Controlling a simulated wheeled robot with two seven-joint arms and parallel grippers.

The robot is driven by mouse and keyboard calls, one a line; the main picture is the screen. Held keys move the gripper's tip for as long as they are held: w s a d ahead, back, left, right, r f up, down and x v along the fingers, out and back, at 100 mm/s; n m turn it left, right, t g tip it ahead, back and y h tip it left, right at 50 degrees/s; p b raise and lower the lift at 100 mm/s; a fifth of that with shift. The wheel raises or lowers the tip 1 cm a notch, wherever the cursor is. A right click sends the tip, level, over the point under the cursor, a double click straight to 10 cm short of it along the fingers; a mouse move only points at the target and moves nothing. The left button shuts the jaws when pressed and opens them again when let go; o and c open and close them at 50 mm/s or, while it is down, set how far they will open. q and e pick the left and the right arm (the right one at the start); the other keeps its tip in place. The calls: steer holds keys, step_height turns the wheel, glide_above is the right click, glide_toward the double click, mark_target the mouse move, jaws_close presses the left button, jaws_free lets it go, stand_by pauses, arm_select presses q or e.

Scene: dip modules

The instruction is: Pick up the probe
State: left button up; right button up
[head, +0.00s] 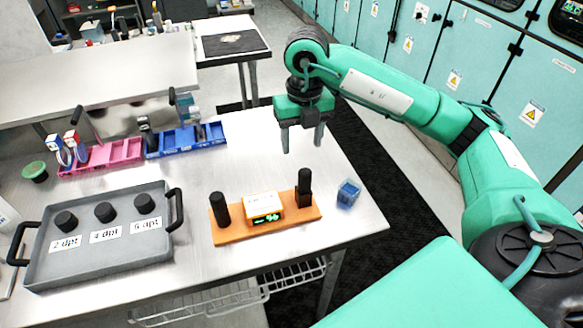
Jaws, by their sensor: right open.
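An orange board (285,223) lies on the steel table and carries a small white and orange meter (263,208) with a lit green display. A black upright cylinder (220,209) stands at its left end. A black upright piece (304,188) with a narrower top stands at its right end. I cannot tell for sure which of these is the probe. My right gripper (302,142) hangs above the table, behind the board, pointing down. Its two fingers are apart with nothing between them. My left gripper is not in view.
A grey tray (100,262) with black handles and several black knobs stands at the front left. A small blue box (348,194) sits near the right table edge. Pink (115,153) and blue (186,140) racks stand at the back. The table behind the orange board is clear.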

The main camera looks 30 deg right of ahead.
steer(key=shift+d+f, duration=0.15)
steer(key=shift+d, duration=0.1)
steer(key=p, duration=0.1)
glide_above(305, 180)
steer(key=f, duration=0.4)
steer(key=shift+w+d, duration=0.3)
steer(key=shift+w, duration=0.1)
steer(key=f, duration=0.2)
steer(key=shift+w+f+p, duration=0.3)
steer(key=shift+f+p, duration=0.1)
steer(key=shift+f, duration=0.35)
steer(key=shift+s+f+p, duration=0.1)
steer(key=shift+f+p, duration=0.35)
steer(key=shift+p, duration=0.05)
steer(key=f+p, duration=0.1)
steer(key=f, duration=0.2)
steer(key=shift+d+f+p, duration=0.2)
steer(key=shift+f+p, duration=0.05)
steer(key=shift+p, duration=0.1)
steer(key=shift+f, duration=0.45)
steer(key=c, duration=1.1)
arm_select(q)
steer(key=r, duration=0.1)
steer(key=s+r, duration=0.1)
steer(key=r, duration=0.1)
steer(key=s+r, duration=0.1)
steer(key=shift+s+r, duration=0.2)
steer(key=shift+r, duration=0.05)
arm_select(e)
steer(key=shift+c, duration=0.4)
